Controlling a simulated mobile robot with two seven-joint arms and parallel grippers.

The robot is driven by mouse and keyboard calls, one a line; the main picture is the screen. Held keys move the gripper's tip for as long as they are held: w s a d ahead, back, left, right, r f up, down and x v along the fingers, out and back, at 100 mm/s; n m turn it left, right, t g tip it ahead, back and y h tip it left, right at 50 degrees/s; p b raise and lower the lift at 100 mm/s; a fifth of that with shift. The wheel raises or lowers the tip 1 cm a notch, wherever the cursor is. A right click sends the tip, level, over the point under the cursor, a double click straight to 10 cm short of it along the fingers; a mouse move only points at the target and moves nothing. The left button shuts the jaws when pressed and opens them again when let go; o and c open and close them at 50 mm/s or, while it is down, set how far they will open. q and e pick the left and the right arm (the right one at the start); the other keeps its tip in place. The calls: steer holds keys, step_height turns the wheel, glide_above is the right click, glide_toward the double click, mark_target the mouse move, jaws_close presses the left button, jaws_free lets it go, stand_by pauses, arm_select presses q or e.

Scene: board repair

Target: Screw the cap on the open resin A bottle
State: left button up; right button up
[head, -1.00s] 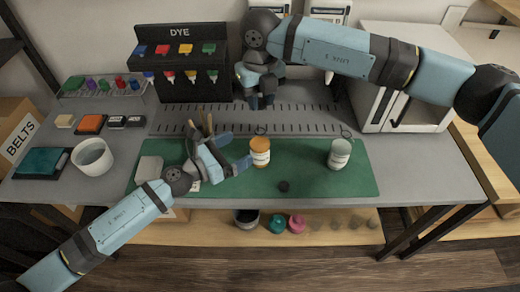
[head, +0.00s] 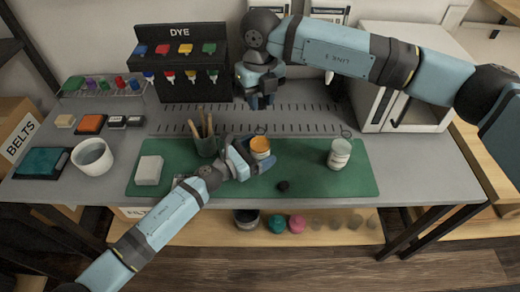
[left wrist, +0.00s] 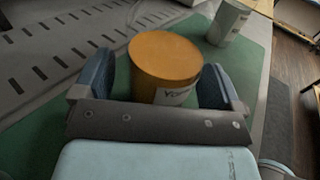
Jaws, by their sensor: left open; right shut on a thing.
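A small bottle with an orange top (head: 260,145) and a white label stands upright on the green mat. It also shows in the left wrist view (left wrist: 165,60), with its label partly hidden. My left gripper (head: 250,162) is open, with one finger on each side of this bottle; I cannot tell whether they touch it. A second bottle (head: 339,154), pale grey-green with a white label, stands upright to the right. A small dark round piece (head: 283,186) lies on the mat. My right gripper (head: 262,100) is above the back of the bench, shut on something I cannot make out.
The green mat (head: 310,180) holds a cup with sticks (head: 206,145) and a white block (head: 149,170) at left. A white bowl (head: 92,157) is further left. The dye rack (head: 180,60) stands behind. The mat between the two bottles is clear.

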mark_target(260, 128)
arm_select(q)
steer(key=shift+c, duration=0.4)
steer(key=c, duration=1.3)
arm_select(e)
steer(key=shift+f, duration=2.5)
steer(key=shift+f, duration=0.85)
steer(key=shift+f, duration=0.6)
